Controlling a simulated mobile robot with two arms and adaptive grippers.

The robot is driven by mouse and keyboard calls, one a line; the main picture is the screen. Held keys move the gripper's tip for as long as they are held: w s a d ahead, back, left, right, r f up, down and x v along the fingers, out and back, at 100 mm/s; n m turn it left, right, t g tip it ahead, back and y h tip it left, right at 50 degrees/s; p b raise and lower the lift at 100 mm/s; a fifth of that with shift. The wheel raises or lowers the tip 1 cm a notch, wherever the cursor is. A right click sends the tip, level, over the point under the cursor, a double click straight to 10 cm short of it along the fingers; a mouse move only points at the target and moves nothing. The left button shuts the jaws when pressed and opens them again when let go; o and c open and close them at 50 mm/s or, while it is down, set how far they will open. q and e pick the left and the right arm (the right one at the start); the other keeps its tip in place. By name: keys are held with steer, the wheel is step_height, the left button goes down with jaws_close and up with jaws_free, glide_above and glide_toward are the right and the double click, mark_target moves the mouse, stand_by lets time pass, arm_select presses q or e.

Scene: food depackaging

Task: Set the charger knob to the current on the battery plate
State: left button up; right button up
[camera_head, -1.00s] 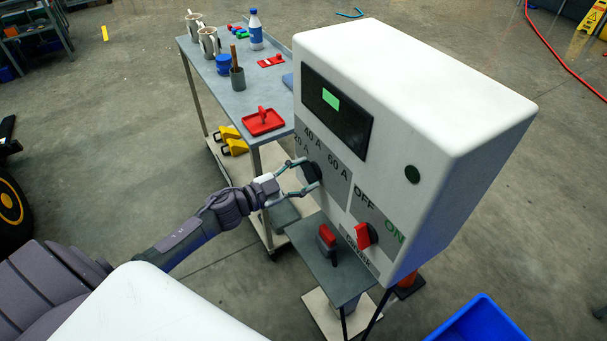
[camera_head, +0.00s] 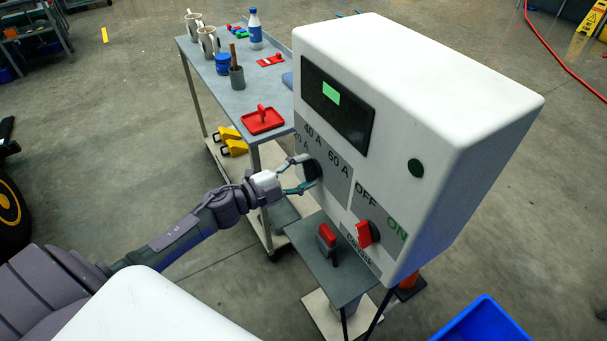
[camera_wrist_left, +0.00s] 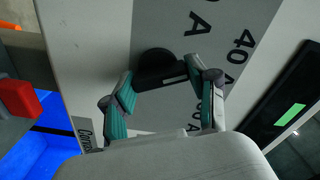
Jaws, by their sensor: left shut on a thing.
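The charger is a white box (camera_head: 470,85) with a dark display, which has a green patch. Its dark round knob (camera_head: 313,172) is on the grey panel, near labels 20 A, 40 A and 60 A. My left gripper (camera_head: 304,174) is shut on the knob, one finger on each side. The left wrist view shows the knob (camera_wrist_left: 155,65) between the fingers (camera_wrist_left: 162,76); they partly hide it and a label. The knob's exact setting cannot be told. A red switch (camera_head: 364,234) sits by OFF and ON. No readable battery plate shows. My right gripper is out of view.
A small shelf (camera_head: 345,285) below the charger carries a red-topped object (camera_head: 327,237). A grey cart (camera_head: 207,75) behind holds mugs, a bottle and a red tray (camera_head: 262,121). A blue bin (camera_head: 480,325) stands at the lower right.

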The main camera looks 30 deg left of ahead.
arm_select(q)
steer(key=shift+m+b, duration=0.4)
steer(key=shift+m, duration=0.7)
steer(key=o, duration=1.2)
steer(key=shift+c, duration=0.2)
steer(key=v, duration=1.2)
steer(key=shift+f, duration=0.1)
